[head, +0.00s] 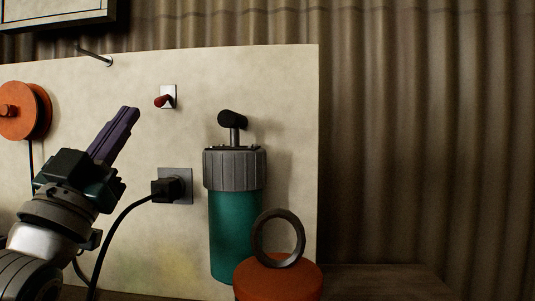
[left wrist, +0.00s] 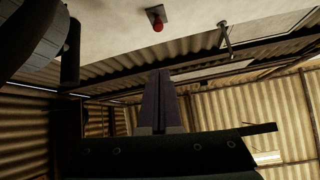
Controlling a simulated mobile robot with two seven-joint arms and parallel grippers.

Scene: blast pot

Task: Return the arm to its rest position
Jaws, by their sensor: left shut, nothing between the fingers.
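My left gripper (head: 132,112) is shut and empty, with its dark purple fingers together, pointing up and to the right in the head view. It is in front of the pale wall panel, left of the red switch (head: 160,101) and apart from it in the picture. In the left wrist view the closed fingers (left wrist: 161,75) point up, and the red switch (left wrist: 157,22) shows above them. My right gripper is in neither view.
A teal pot (head: 233,235) with a ribbed grey lid stands right of the gripper. A dark ring (head: 278,239) stands on an orange round block (head: 280,280). A plug (head: 166,189) with a black cable, an orange reel (head: 22,112) and a metal peg (head: 95,56) are on the panel (head: 290,100).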

